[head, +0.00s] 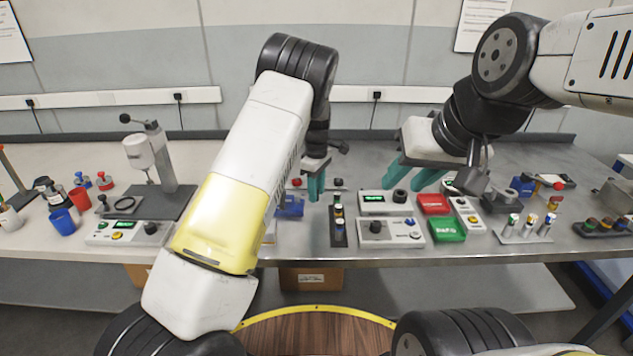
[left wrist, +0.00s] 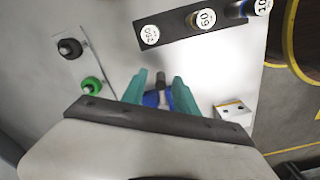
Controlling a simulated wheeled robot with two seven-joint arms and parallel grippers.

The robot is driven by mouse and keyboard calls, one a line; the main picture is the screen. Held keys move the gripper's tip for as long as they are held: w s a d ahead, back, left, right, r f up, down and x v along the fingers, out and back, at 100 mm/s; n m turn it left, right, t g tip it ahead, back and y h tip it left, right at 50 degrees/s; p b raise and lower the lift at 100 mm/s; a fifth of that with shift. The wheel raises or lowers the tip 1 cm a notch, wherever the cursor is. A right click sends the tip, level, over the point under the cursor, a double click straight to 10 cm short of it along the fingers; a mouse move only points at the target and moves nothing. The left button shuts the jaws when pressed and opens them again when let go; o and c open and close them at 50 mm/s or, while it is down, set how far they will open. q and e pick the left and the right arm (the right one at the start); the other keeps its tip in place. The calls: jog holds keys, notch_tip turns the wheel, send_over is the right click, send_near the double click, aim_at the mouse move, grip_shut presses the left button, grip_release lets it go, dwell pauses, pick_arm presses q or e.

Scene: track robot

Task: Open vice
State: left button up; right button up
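A small blue body, which looks like the vice (head: 290,206), stands on the bench just left of my left gripper (head: 316,194) in the head view, partly hidden by my left arm. In the left wrist view, the blue vice (left wrist: 153,99) and a short bar with a dark end (left wrist: 161,84) show between the two teal fingers of my left gripper (left wrist: 159,80). The fingers are apart; I cannot tell whether they touch the bar. My right gripper (head: 408,182) is open and empty above the bench, over the control boxes.
A holder with labelled cylinders (head: 338,228) stands right of the vice. Control boxes (head: 390,232), a red box (head: 433,204) and a green box (head: 446,229) lie further right. A press (head: 165,165) stands at left.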

pick_arm(q)
jog(key=shift+f, duration=0.25)
grip_shut()
